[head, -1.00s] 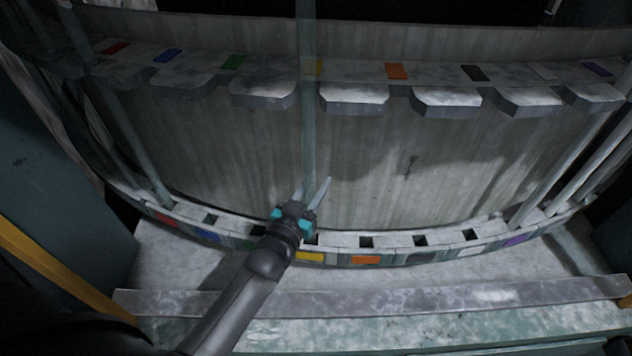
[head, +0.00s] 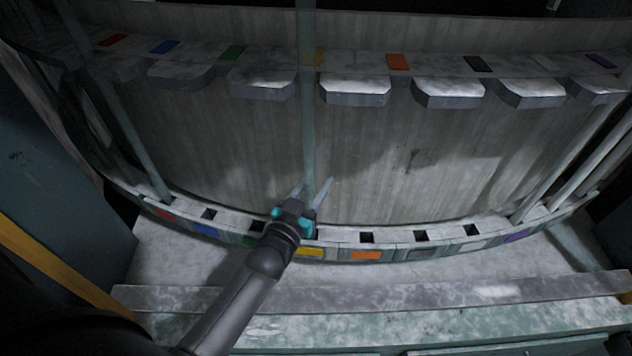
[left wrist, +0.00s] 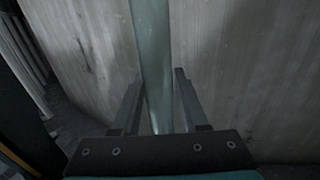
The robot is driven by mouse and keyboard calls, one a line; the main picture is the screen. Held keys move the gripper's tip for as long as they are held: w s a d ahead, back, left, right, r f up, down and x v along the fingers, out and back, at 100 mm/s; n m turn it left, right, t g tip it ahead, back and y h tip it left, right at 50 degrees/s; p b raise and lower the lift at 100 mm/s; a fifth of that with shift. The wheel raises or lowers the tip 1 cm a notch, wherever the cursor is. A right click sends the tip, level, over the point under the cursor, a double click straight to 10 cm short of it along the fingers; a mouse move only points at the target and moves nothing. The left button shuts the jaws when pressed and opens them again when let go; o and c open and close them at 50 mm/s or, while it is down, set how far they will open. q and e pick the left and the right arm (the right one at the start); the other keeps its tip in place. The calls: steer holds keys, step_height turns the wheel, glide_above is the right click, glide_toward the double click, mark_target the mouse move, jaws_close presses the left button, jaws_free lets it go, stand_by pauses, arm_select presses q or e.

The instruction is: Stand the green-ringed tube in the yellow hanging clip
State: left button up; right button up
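A long translucent grey-green tube (head: 308,130) stands upright in the middle of the head view; I see no green ring on it. Its upper part passes the yellow mark (head: 313,57) on the upper ledge, in the gap between two pads. Its lower end is hidden behind my gripper, near the yellow tag (head: 310,253) on the lower rail. My left gripper (head: 313,187) has its fingers spread on either side of the tube. The left wrist view shows the tube (left wrist: 154,60) between the two fingers (left wrist: 159,75). My right gripper is not in view.
The curved upper ledge carries several pads and coloured marks, such as orange (head: 398,62). The lower rail has square holes (head: 367,237) and matching tags. Other tubes stand at the left (head: 135,140) and right (head: 560,165). A stone ledge (head: 420,293) runs in front.

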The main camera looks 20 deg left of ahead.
arm_select(q)
steer(key=o, duration=0.3)
steer(key=s, duration=1.5)
steer(key=shift+s+p, duration=0.15)
steer(key=shift+p, duration=0.2)
